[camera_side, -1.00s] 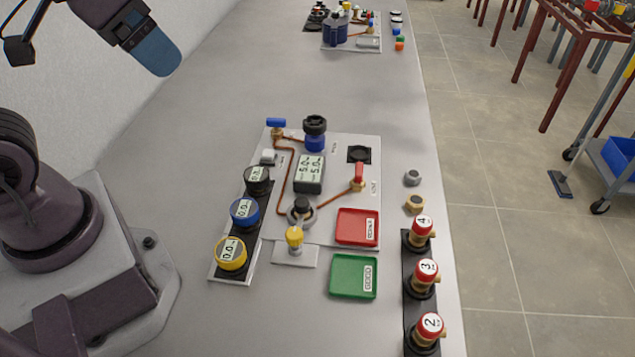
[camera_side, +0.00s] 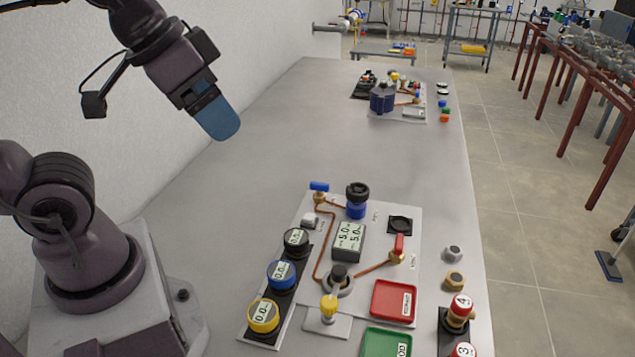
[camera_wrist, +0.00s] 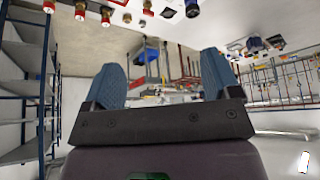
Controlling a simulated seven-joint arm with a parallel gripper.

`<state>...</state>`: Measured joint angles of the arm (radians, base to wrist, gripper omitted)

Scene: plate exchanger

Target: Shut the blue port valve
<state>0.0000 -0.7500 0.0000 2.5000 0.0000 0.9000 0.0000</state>
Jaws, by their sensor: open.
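The blue port valve has a small blue handle (camera_side: 319,186) on a brass body, at the back left corner of the white panel (camera_side: 376,212). The handle lies left to right in the side view, and a copper pipe runs from the valve toward the front. My gripper (camera_side: 217,118) is high above the table, up and left of the valve and well apart from it. Its two blue fingers also show in the wrist view (camera_wrist: 162,76), spread with nothing between them. The blue valve cannot be made out for sure in the wrist view.
Beside the valve stand a black-topped blue knob (camera_side: 357,200) and a grey two-line display (camera_side: 349,241). A red-handled valve (camera_side: 398,248), three round gauges and a red tray (camera_side: 394,299) share the panel area. The table behind the panel is clear up to a second panel (camera_side: 398,104).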

